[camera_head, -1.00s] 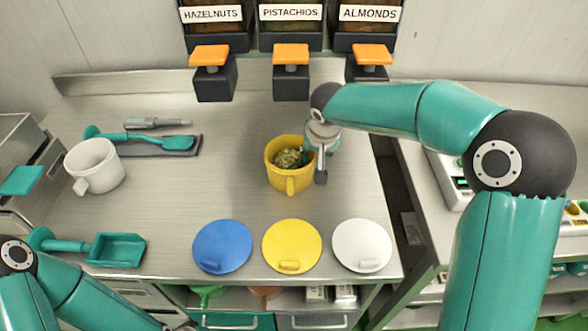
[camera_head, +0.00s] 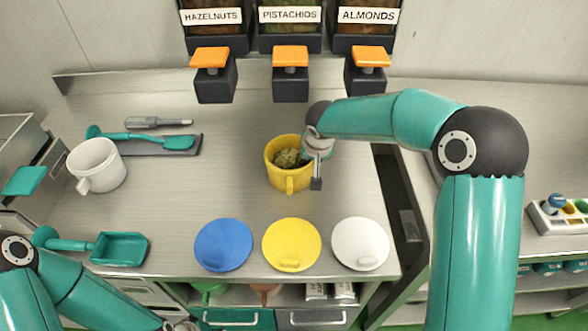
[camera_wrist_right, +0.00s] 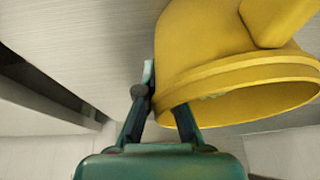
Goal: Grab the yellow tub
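The yellow tub (camera_head: 290,178) stands upright on the steel worktop, with greenish nuts inside and its handle toward me. In the right wrist view the tub (camera_wrist_right: 205,45) fills the upper right, its rim toward the gripper. My right gripper (camera_head: 311,165) is at the tub's right side. In the wrist view its fingers (camera_wrist_right: 160,95) lean together across the tub wall, one outside and one reaching inside past the rim. The inner fingertip is hidden, but the narrow gap looks shut on the wall. My left gripper (camera_head: 180,326) is only partly seen at the bottom edge; its fingers cannot be read.
Blue (camera_head: 223,245), yellow (camera_head: 292,244) and white (camera_head: 360,244) lids lie in front of the tub. A white tub (camera_head: 97,165), a teal spoon (camera_head: 178,143) and a scoop (camera_head: 119,249) are at left. Nut dispensers (camera_head: 290,75) stand behind. A gap (camera_head: 400,200) separates the right counter.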

